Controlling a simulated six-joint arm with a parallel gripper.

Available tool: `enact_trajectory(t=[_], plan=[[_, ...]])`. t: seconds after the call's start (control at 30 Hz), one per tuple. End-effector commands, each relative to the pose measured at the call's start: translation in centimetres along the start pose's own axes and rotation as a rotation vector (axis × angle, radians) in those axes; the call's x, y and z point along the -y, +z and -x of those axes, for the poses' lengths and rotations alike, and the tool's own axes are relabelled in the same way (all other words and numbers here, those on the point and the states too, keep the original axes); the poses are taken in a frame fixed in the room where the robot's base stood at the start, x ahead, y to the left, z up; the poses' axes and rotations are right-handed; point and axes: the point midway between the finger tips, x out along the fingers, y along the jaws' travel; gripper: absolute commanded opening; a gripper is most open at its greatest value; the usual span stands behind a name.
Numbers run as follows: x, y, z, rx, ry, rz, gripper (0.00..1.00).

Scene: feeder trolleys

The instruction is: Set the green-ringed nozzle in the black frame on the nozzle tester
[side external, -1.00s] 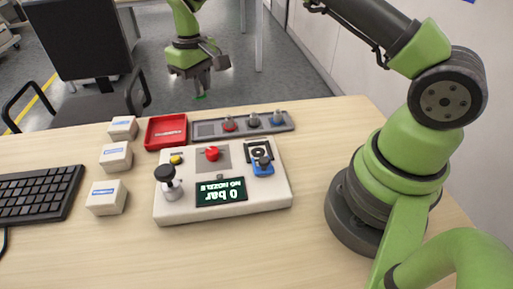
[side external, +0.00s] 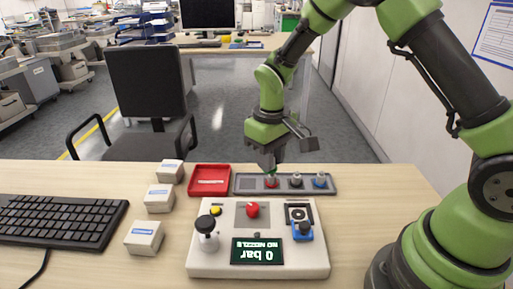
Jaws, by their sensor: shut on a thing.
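My gripper (side external: 270,166) points down above the back of the table, over the red-ringed nozzle (side external: 271,182) in the picture. It is shut on the green-ringed nozzle (side external: 272,172), of which only a small green bit shows at the fingertips. The nozzle tester (side external: 213,262) is a white box on the table. Its display (side external: 257,251) reads 0 bar, NO NOZZLE. The black frame (side external: 299,213) is at the tester's back right and looks empty, with a blue clamp (side external: 303,231) just in front of it.
A grey tray (side external: 328,190) behind the tester holds red-, dark- and blue-topped nozzles. A red tray (side external: 210,180) stands left of it. White boxes (side external: 144,238) and a keyboard (side external: 60,218) are at left. A red knob (side external: 252,210) and black-topped post (side external: 206,228) rise from the tester.

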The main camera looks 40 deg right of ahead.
Motion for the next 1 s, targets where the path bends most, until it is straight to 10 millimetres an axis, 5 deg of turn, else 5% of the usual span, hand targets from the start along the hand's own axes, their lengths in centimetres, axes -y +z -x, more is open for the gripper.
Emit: enact_trajectory(t=[0.2, 0.4, 1.0], plan=[[0.4, 5.5, 0.3, 0.0, -0.003, -0.004, 0.0], [0.5, 8.2, 0.4, -0.003, -0.004, -0.008, 0.0], [0.5, 8.8, -4.5, 0.001, -0.003, -0.01, 0.0]])
